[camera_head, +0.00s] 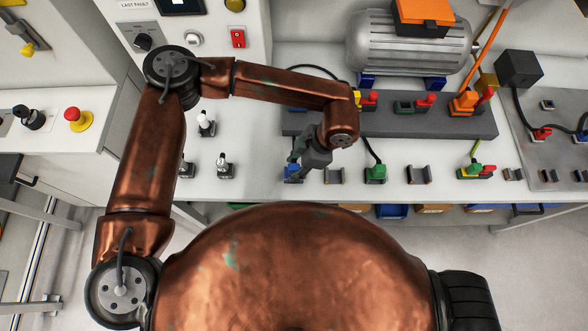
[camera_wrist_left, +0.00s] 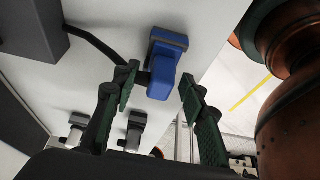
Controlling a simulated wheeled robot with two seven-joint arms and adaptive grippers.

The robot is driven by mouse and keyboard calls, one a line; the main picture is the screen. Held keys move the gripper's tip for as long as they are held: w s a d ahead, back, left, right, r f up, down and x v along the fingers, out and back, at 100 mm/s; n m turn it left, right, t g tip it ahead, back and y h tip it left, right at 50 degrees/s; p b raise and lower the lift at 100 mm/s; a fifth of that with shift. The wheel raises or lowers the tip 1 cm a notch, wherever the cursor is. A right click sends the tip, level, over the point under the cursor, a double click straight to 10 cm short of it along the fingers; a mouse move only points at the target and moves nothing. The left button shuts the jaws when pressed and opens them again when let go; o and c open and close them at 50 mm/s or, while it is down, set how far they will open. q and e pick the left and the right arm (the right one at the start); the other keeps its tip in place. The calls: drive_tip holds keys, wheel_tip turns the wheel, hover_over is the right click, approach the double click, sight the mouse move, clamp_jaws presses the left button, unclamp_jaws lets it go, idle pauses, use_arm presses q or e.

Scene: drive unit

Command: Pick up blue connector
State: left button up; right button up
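The blue connector (camera_wrist_left: 162,80) shows in the left wrist view, on the white bench top with a dark cable running off to the left. In the head view the blue connector (camera_head: 292,172) is partly hidden by my left gripper (camera_head: 298,160). In the left wrist view my left gripper (camera_wrist_left: 158,92) is open, with one green-padded finger on each side of the connector. A gap shows between the right finger and the connector; whether the left finger touches cannot be told. My right gripper is not in view.
A dark block (camera_head: 378,122) with several coloured connectors stands behind. A green connector (camera_head: 375,173) and an empty grey holder (camera_head: 334,176) are to the right. The bench's front edge is close.

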use_arm(q)
clamp_jaws()
drive_tip(key=shift+r, duration=0.15)
idle(0.5)
drive_tip(key=shift+r, duration=0.2)
wheel_tip(320, 180, up, 2)
drive_tip(key=shift+r, duration=0.1)
drive_tip(key=s+r, duration=1)
drive_tip(key=s, duration=0.4)
